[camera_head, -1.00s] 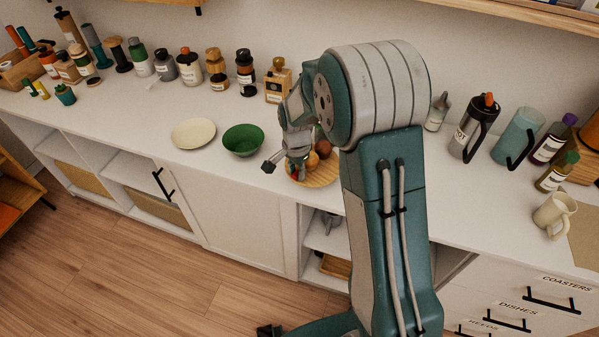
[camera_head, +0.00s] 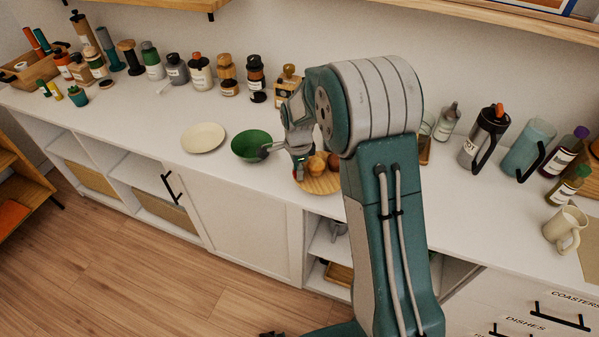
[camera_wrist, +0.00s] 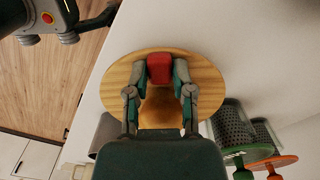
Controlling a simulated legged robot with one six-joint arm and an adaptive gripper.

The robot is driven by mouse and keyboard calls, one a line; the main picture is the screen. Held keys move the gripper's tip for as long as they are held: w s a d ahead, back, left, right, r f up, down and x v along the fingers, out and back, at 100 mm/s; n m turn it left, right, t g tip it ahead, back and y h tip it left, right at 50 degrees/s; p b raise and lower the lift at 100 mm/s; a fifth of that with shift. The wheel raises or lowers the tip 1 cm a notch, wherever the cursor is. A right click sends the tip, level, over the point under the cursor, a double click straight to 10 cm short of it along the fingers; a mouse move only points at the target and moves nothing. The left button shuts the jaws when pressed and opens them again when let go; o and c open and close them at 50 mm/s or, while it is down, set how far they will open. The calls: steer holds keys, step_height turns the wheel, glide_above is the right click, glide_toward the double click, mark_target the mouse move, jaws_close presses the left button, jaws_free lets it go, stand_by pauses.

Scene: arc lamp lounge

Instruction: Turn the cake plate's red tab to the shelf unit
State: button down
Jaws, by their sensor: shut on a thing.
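The cake plate (camera_head: 325,187) is a round wooden board on the white counter, with brown muffins (camera_head: 316,165) on it. It fills the middle of the wrist view (camera_wrist: 205,80). Its red tab (camera_wrist: 159,68) sits at the plate's rim there, between my two fingers. My gripper (camera_wrist: 160,78) is shut on the red tab. In the head view my gripper (camera_head: 298,170) is at the plate's left edge, and the tab is mostly hidden by it. A wooden shelf unit (camera_head: 20,170) with an orange item stands at the left edge, on the floor.
A green bowl (camera_head: 251,146) and a cream plate (camera_head: 203,138) lie left of the cake plate. Jars and bottles (camera_head: 200,72) line the wall behind. A pitcher (camera_head: 482,135) and a mug (camera_head: 566,230) stand right. The counter's front strip is clear.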

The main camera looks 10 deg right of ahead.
steer(key=shift+w+f+m, duration=0.1)
steer(key=shift+w+m, duration=0.45)
steer(key=shift+m, duration=0.4)
steer(key=shift+w+f+m, duration=0.1)
steer(key=shift+w+m, duration=0.4)
steer(key=shift+m, duration=0.45)
steer(key=shift+w+d+r+m, duration=0.1)
steer(key=shift+w+d+m, duration=0.25)
steer(key=shift+m, duration=0.5)
steer(key=shift+w+d+m, duration=0.1)
steer(key=shift+w+m, duration=0.45)
steer(key=shift+m, duration=0.3)
steer(key=shift+w, duration=0.1)
steer(key=shift+c, duration=2.4)
jaws_free()
steer(key=shift+r, duration=0.15)
step_height(320, 180, up, 12)
steer(key=shift+w, duration=0.15)
